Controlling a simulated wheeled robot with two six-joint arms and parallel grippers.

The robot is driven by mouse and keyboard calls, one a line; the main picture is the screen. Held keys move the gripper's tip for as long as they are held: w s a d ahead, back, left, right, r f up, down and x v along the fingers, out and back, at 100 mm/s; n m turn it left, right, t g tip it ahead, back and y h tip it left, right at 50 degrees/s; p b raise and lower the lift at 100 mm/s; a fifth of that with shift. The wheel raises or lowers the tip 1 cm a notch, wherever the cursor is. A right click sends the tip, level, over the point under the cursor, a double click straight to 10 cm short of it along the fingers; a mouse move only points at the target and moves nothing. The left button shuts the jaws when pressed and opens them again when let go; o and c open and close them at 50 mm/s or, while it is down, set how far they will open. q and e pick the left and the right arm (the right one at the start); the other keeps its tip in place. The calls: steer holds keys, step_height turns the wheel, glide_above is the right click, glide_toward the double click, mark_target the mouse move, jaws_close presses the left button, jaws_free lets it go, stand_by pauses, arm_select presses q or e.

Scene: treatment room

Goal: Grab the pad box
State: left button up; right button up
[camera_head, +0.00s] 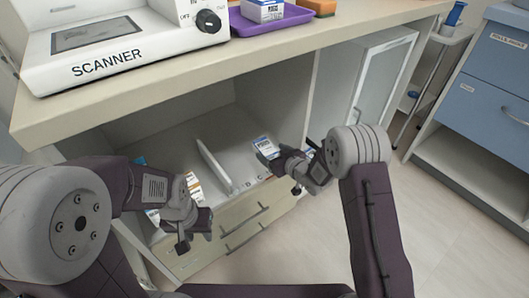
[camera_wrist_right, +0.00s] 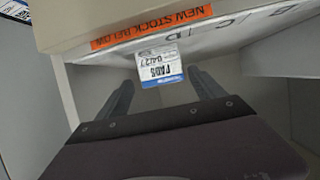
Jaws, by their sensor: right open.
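The pad box (camera_head: 263,145) is white with a blue stripe and stands in the open compartment under the counter, right of a white divider. In the right wrist view, its label (camera_wrist_right: 160,68) reads PADS upside down. My right gripper (camera_head: 287,165) is close to the box; the right wrist view shows its two dark fingers (camera_wrist_right: 163,90) apart with nothing clasped, the label showing between and beyond the tips. My left gripper (camera_head: 193,228) hangs at the left side of the compartment, near other boxes partly hidden by the arm; its jaw opening is unclear.
The counter (camera_head: 250,64) overhangs the compartment and carries a scanner (camera_head: 110,50) and a purple tray (camera_head: 275,26) with another box. A white divider (camera_head: 214,163) splits the compartment. An orange NEW STOCK BELOW strip (camera_wrist_right: 150,28) shows in the right wrist view. A blue-drawer cabinet (camera_head: 490,80) stands right.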

mark_target(265, 149)
steer(key=b+x, duration=0.4)
steer(key=shift+w+a+f, duration=0.1)
steer(key=shift+a+f, duration=0.2)
steer(key=shift+f, duration=0.15)
steer(key=shift+w+a, duration=0.1)
steer(key=shift+w, duration=0.1)
steer(key=shift+r, duration=0.15)
steer(key=c, duration=1.5)
steer(key=shift+r, duration=0.1)
step_height(265, 149, up, 10)
steer(key=p, duration=0.7)
